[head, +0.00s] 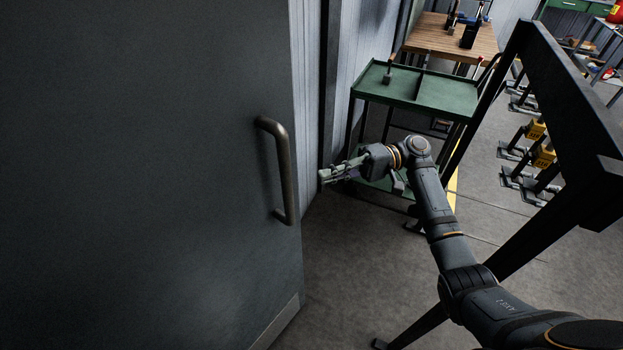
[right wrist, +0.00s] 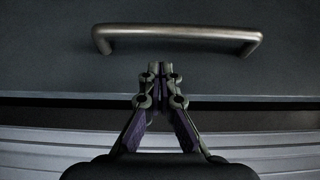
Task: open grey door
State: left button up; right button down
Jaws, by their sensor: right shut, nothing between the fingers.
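The grey door (head: 150,170) fills the left of the head view. It carries a bent metal bar handle (head: 284,175) near its right edge. My right gripper (head: 324,177) is shut and empty, a short way to the right of the handle and apart from it. In the right wrist view the handle (right wrist: 175,33) lies across the top of the picture. There the shut fingertips (right wrist: 160,68) appear just below the handle, against the door's edge. The door's edge and a ribbed wall show below. My left gripper is not in view.
A green trolley (head: 443,95) stands behind my right arm, with a wooden workbench (head: 440,38) beyond it. A dark metal frame (head: 555,90) slopes across the right. Bare floor (head: 345,260) lies in front of the door's right edge.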

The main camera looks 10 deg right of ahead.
jog(key=s+a+p, duration=0.1)
jog(key=a+p, duration=0.1)
jog(key=a, duration=0.6)
jog(key=shift+s+a, duration=0.2)
jog(key=shift+a, duration=0.2)
